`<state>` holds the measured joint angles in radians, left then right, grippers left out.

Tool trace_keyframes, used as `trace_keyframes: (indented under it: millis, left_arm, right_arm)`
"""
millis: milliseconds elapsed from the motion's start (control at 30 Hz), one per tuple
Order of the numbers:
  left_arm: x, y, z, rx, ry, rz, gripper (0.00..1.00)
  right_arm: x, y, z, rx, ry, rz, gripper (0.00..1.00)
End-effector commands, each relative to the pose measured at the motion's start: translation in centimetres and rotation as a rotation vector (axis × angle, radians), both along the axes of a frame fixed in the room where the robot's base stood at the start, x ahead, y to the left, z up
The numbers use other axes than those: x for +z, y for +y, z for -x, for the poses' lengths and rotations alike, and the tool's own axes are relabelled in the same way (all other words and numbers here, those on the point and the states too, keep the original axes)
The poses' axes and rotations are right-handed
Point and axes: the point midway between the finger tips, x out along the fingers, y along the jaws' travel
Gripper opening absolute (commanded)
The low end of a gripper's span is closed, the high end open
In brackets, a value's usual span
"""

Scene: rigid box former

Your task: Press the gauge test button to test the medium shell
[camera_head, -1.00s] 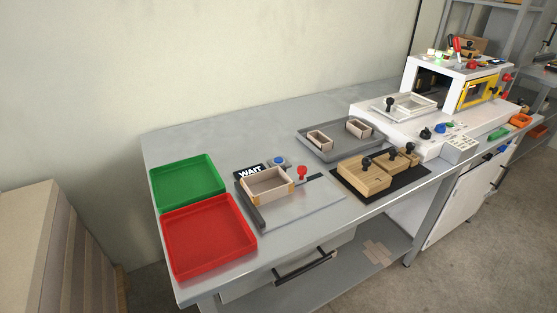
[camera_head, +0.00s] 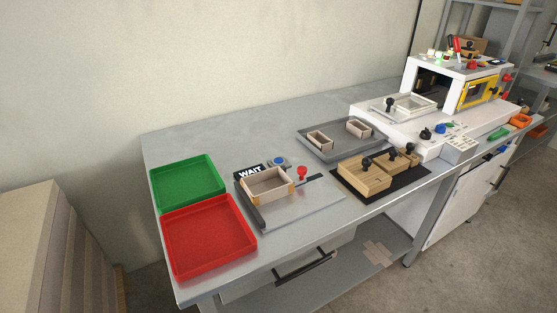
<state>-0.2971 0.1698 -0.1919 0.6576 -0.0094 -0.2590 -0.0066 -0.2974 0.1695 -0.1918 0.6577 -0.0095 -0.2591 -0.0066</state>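The gauge (camera_head: 305,211) is a grey plate on the table, right of the red tray. An open box shell (camera_head: 268,186) sits on it against a dark side rail. I take it for the medium shell. Behind the shell is a black sign reading WAIT (camera_head: 249,172), with a blue button (camera_head: 279,161) next to it. A red knob (camera_head: 302,172) stands at the gauge's right side, by a dark bar. Which one is the test button is not labelled. Neither of my grippers is in view.
A green tray (camera_head: 214,177) and red tray (camera_head: 252,249) lie at the left. A grey tray (camera_head: 318,154) holds two small shells. Wooden blocks with black knobs stand on a black mat (camera_head: 408,181). A white machine (camera_head: 407,75) stands at the right. The table's back left is clear.

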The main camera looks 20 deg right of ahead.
Motion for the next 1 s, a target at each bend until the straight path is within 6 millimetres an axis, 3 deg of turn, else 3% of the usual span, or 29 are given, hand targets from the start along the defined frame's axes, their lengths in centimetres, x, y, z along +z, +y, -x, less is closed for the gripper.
trace_keyframes:
  millis: [33,300,1000]
  left_arm:
    - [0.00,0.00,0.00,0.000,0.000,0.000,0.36]
    - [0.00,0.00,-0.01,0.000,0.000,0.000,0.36]
    - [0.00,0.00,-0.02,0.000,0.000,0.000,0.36]
  right_arm:
    - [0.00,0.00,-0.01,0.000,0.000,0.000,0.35]
    - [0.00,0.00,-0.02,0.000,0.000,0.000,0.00]
    - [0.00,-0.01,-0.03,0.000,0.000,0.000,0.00]
